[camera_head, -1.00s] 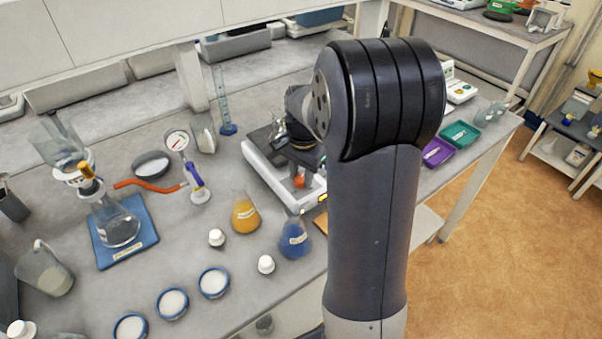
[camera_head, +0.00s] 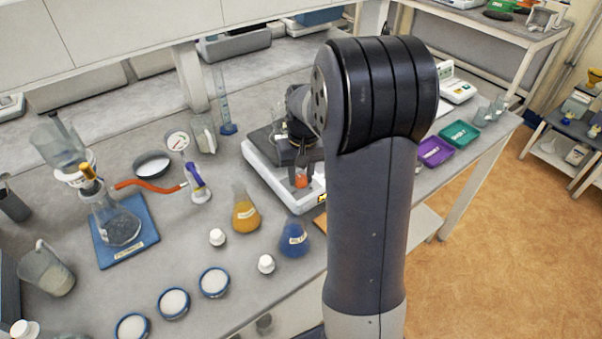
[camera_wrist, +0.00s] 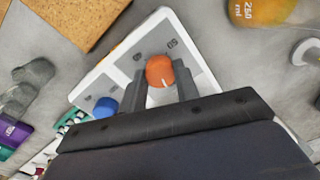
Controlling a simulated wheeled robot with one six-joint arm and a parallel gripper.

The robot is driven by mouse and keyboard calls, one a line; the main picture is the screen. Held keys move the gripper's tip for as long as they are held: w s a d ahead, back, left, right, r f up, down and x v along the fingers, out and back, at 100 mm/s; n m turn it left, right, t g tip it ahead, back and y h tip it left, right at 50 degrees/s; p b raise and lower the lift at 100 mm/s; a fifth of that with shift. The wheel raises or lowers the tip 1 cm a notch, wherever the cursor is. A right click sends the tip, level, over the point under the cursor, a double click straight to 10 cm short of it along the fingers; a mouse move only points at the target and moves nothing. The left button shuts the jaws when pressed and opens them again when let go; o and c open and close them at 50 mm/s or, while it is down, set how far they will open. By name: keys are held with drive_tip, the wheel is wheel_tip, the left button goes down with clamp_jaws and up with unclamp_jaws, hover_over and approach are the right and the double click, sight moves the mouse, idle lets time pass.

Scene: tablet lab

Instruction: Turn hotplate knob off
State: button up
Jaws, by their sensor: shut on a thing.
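The hotplate (camera_head: 257,159) is a white unit with a dark top on the bench, partly hidden by my arm. Its orange knob (camera_wrist: 160,71) has a white mark and sits between the two fingers of my gripper (camera_wrist: 160,82) in the wrist view. The fingers are shut on the knob. The white mark points down in that view, slightly right. A blue knob (camera_wrist: 105,107) is on the same panel, to the left. In the head view the orange knob (camera_head: 301,181) shows at the front of the hotplate under my gripper (camera_head: 301,165).
An orange flask (camera_head: 245,216) and a blue flask (camera_head: 293,241) stand close in front of the hotplate. A cork board (camera_wrist: 80,18) lies beside the panel. Purple (camera_head: 434,152) and teal (camera_head: 460,135) trays sit to the right. A glass cylinder (camera_head: 226,115) stands behind.

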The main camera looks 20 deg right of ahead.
sight(303, 177)
drive_tip(key=shift+n, duration=0.9)
drive_tip(key=o, duration=1)
drive_tip(key=r, duration=1.1)
drive_tip(key=shift+d, duration=0.25)
drive_tip(key=shift+f, duration=0.15)
